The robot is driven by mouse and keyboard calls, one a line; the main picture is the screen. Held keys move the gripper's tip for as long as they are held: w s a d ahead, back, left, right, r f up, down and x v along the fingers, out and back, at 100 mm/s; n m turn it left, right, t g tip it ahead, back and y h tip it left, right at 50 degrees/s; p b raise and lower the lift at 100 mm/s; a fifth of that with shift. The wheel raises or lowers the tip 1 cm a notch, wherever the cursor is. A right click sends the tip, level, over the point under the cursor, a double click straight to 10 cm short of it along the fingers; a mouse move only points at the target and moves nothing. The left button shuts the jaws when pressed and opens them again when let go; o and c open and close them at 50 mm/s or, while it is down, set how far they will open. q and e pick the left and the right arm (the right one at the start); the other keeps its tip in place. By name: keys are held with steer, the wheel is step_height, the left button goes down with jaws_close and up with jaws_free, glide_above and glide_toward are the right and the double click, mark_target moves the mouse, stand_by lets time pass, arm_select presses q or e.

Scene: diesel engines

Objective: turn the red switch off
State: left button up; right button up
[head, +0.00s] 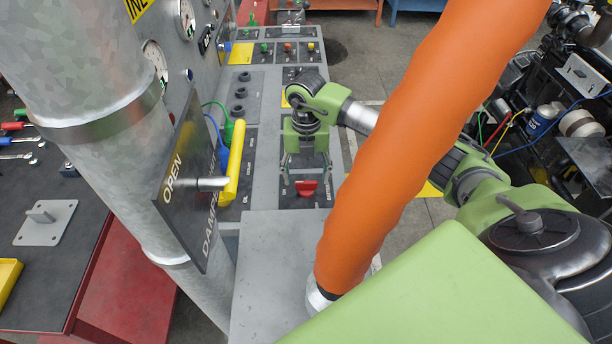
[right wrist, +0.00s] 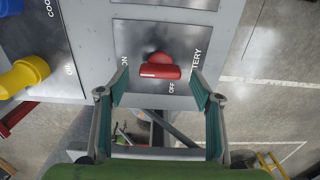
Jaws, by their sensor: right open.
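The red switch (head: 306,187) sits on a dark plate on the grey control panel, just beyond my right gripper. In the right wrist view the red switch (right wrist: 160,69) has a bar handle lying roughly crosswise, with ON lettered at its left, OFF below its right end and BATTERY at the right. My right gripper (head: 305,172) is open and empty. Its two fingers (right wrist: 160,84) stand apart on either side of the switch in that view. Whether they touch it cannot be told. My left gripper is not in view.
A thick orange tube (head: 415,130) crosses in front of my right arm. A yellow handle (head: 233,163) and a dark OPEN/DAMPER plate (head: 190,180) stand left of the switch. A large grey pipe (head: 110,130) fills the left. Grey floor lies right of the panel.

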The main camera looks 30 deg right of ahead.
mark_target(306, 187)
steer(key=shift+f, duration=1.2)
steer(key=c, duration=1.1)
